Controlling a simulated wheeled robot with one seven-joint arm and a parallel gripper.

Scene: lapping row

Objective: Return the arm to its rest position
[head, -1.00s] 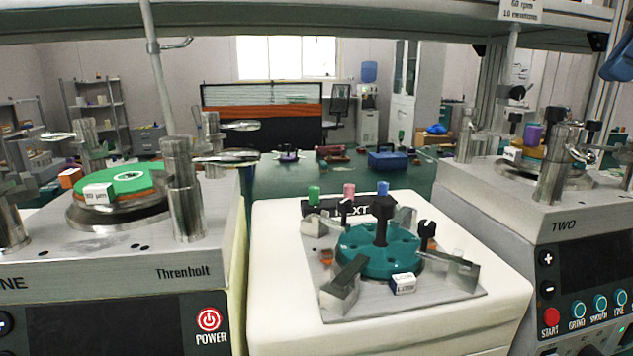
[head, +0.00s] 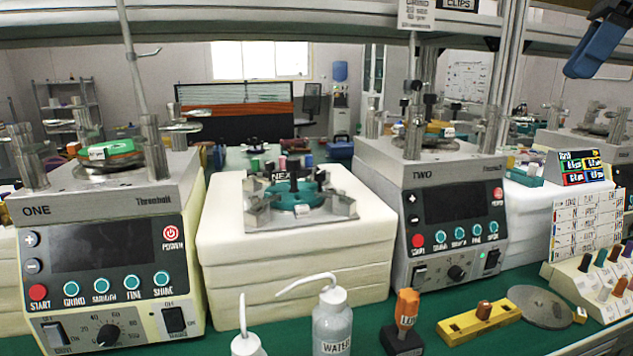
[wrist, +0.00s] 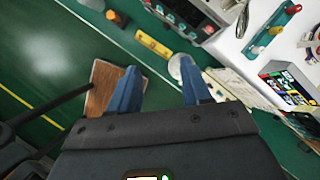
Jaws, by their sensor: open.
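My gripper (wrist: 157,80) shows in the wrist view with its two blue fingers spread apart and nothing between them. In the head view my gripper (head: 596,45) is raised at the top right corner, partly cut off by the frame edge and well above the bench. A brown board (wrist: 101,88) lies behind and beside the left finger in the wrist view; I cannot tell its height from there.
Machines ONE (head: 105,250) and TWO (head: 440,215) flank a white stand (head: 290,240) with a teal fixture (head: 295,195). A water bottle (head: 332,322), yellow block (head: 478,322), grey disc (head: 540,305) and label rack (head: 590,270) occupy the front bench. The shelf (head: 250,25) crosses overhead.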

